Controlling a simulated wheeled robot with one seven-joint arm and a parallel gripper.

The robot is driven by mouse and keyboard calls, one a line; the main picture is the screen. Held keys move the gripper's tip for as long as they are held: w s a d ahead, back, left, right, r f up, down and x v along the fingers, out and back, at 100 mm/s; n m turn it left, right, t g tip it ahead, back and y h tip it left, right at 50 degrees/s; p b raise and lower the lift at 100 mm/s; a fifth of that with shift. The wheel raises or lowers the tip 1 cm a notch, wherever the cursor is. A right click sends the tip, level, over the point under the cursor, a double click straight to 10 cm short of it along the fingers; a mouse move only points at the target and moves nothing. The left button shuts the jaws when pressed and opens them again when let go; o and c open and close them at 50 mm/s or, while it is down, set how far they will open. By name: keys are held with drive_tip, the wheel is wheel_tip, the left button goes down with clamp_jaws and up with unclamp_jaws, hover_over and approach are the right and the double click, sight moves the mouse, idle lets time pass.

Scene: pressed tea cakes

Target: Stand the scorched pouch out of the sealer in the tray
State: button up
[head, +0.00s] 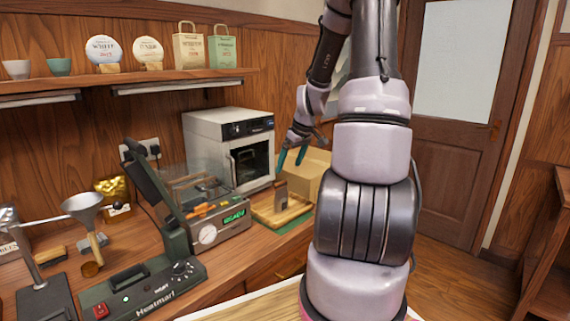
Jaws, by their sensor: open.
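My gripper (291,161) is open, its two teal fingers pointing down. It hangs above and a little behind a shallow wooden tray (262,216), with a visible gap below it. A small grey-brown upright piece (281,196) stands at the tray; it is too small to tell whether it is the scorched pouch. The dark green sealer (150,286) stands at the front left with its long arm raised. No pouch shows clearly in its jaws. A gold pouch (113,188) stands farther back on the left.
A steel machine (218,240) with a gauge, a green display and a clear lid stands left of the tray. A funnel (82,206) is at left. My arm hides the bench's right part.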

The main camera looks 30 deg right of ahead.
drive_tip(key=s+a+r+m+t+h, duration=0.1)
drive_tip(key=s+a+r+m, duration=0.1)
drive_tip(key=s+a+r, duration=0.5)
drive_tip(key=s+a+r+m, duration=0.2)
drive_tip(key=a+r, duration=0.2)
drive_tip(key=r, duration=0.6)
drive_tip(key=s+a+r+m+t, duration=0.1)
drive_tip(key=s+a+r+m, duration=0.1)
drive_tip(key=s, duration=0.5)
drive_tip(key=s+a+r+m+t+y, duration=0.1)
drive_tip(key=s+a+r, duration=0.2)
drive_tip(key=s, duration=0.3)
drive_tip(key=shift+s+a+r+m+y, duration=0.3)
drive_tip(key=shift+s+a+r+m, duration=0.1)
drive_tip(key=shift+r, duration=0.5)
